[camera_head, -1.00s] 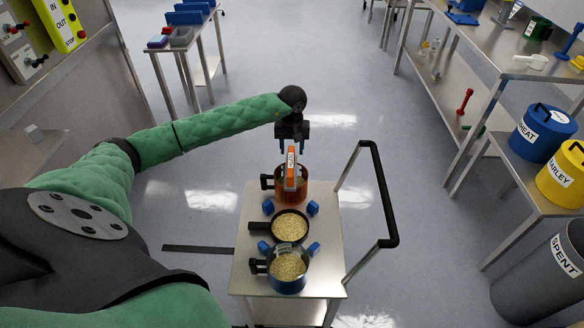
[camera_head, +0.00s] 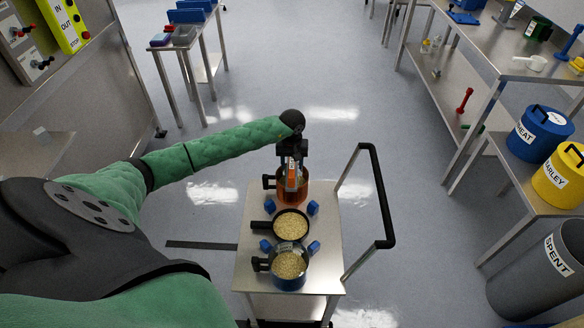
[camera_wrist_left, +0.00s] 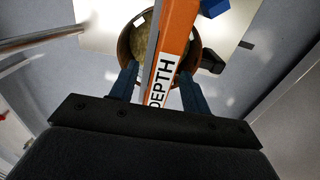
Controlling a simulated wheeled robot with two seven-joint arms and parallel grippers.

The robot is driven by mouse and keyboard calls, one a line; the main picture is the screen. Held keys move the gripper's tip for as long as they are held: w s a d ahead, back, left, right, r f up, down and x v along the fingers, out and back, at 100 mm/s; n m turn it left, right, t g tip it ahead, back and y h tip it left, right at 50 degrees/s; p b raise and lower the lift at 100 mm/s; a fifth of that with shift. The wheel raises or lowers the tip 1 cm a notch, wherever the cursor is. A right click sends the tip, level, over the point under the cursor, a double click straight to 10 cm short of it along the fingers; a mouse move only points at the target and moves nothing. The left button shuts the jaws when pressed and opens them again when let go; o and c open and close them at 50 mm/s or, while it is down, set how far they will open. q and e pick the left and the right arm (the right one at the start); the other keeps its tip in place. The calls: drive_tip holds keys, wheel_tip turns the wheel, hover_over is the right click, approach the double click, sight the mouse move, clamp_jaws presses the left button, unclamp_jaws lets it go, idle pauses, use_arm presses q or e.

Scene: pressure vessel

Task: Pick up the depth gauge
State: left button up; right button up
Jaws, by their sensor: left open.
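The depth gauge (camera_head: 293,180) is orange with a white label and stands upright in the brown pot (camera_head: 305,197) at the far end of the cart. In the left wrist view the gauge (camera_wrist_left: 177,35) reads DEPTH and runs between my fingers. My left gripper (camera_head: 291,160) is open above the pot, over the top of the gauge. In the left wrist view, the dark blue fingers of the gripper (camera_wrist_left: 160,84) lie one on each side of the gauge, with gaps showing. The gauge's lower end is hidden in the pot. My right gripper is not in view.
The cart (camera_head: 248,235) also carries a black pan (camera_head: 257,227) and a blue pot (camera_head: 289,283), both with grain, and several small blue blocks (camera_head: 313,208). The cart's black handle (camera_head: 385,200) rises at the right. Benches with drums stand further right. Open floor lies around the cart.

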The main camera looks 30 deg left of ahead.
use_arm(q)
drive_tip(key=shift+f, duration=0.15)
drive_tip(key=shift+c, duration=0.2)
clamp_jaws()
